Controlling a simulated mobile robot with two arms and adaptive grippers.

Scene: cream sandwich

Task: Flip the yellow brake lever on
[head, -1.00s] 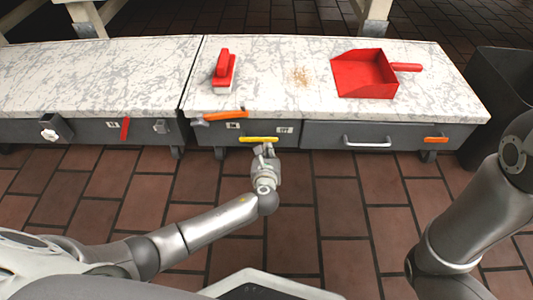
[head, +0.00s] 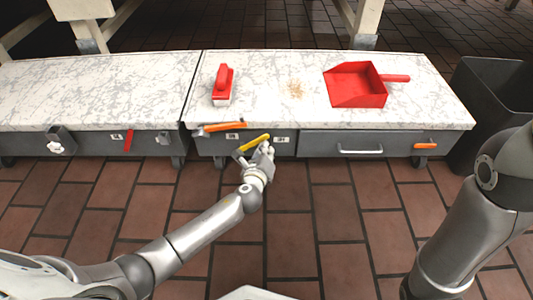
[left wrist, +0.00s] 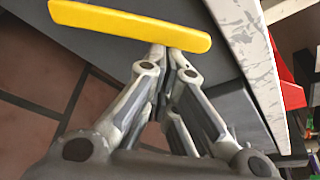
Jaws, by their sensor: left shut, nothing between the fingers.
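The yellow brake lever (head: 254,142) is on the front face of the dark cabinet under the right marble top. It slants, its right end higher than its left, between two small white labels. My left gripper (head: 266,150) is shut and empty, with its fingertips at the lever's right part. In the left wrist view the lever (left wrist: 130,25) crosses the top of the picture. The shut fingertips (left wrist: 170,52) are right at its lower edge and seem to touch it. My right arm shows at the right, but its gripper is out of view.
An orange handle (head: 222,127) is just above and left of the lever. A drawer with a silver handle (head: 360,151) is to the right. A red brush (head: 223,80) and red dustpan (head: 356,86) lie on the marble top. A dark bin (head: 490,95) stands at the right.

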